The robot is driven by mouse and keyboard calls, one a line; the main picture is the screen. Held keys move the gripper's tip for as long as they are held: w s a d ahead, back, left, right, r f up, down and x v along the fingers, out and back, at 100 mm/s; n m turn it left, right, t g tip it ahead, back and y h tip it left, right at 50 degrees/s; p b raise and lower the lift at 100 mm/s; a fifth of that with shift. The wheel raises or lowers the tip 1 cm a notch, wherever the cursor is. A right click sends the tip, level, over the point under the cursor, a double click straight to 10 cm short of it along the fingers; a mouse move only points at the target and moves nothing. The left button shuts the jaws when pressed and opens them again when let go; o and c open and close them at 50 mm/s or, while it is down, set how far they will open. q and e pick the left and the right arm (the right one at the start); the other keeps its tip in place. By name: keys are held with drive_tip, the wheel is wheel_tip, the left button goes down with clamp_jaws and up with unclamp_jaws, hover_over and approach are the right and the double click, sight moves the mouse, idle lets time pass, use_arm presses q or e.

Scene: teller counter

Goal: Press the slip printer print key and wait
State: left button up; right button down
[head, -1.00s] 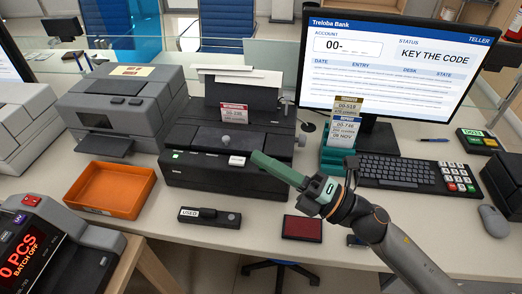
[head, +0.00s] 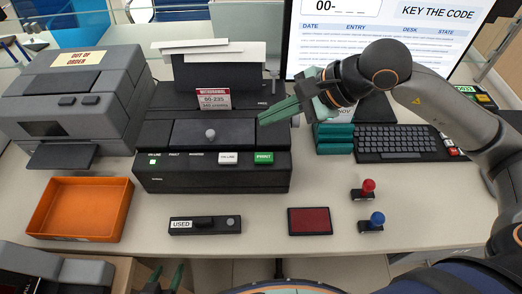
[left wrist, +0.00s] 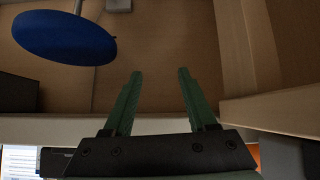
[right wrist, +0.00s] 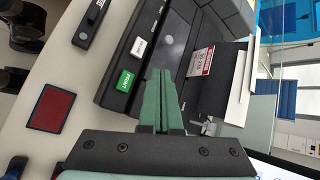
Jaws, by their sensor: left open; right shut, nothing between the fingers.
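The slip printer (head: 160,178) is a black unit on the counter with a slip labelled 00-235 (head: 214,99) standing in it. Its green PRINT key (head: 264,158) is on the front right, beside a white ON LINE key (head: 228,158). The green key also shows in the right wrist view (right wrist: 125,79). My right gripper (head: 262,121) is shut and empty, its green fingertips above and behind the PRINT key, apart from it. My left gripper (head: 168,270) is open and empty, low at the counter's front edge; the left wrist view shows its two fingers (left wrist: 158,75) apart.
An orange tray (head: 82,237) and an out-of-order grey machine (head: 70,105) stand left. A USED stamp (head: 205,225), red pad (head: 309,221), and red (head: 368,188) and blue (head: 376,220) stampers lie in front. The keyboard (head: 400,141) and monitor are right.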

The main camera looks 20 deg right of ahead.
use_arm(q)
drive_tip(key=shift+s, duration=0.15)
drive_tip(key=shift+f, duration=0.1)
use_arm(e)
drive_tip(key=b, duration=0.5)
hover_over(269, 157)
wheel_tip(269, 157, down, 8)
drive_tip(key=shift+r, duration=0.2)
drive_tip(key=shift+f+b, duration=0.55)
drive_tip(key=shift+b, duration=0.2)
drive_tip(key=shift+f, duration=0.1)
use_arm(q)
drive_tip(key=shift+h, duration=0.3)
drive_tip(key=f, duration=0.1)
drive_tip(key=w+d+f, duration=0.1)
drive_tip(key=d+f, duration=0.1)
drive_tip(key=f, duration=0.1)
drive_tip(key=shift+w+d+f, duration=0.1)
drive_tip(key=shift+w+d, duration=0.15)
drive_tip(key=shift+w, duration=0.1)
drive_tip(key=shift+s+a+f, duration=0.2)
drive_tip(key=shift+f, duration=0.05)
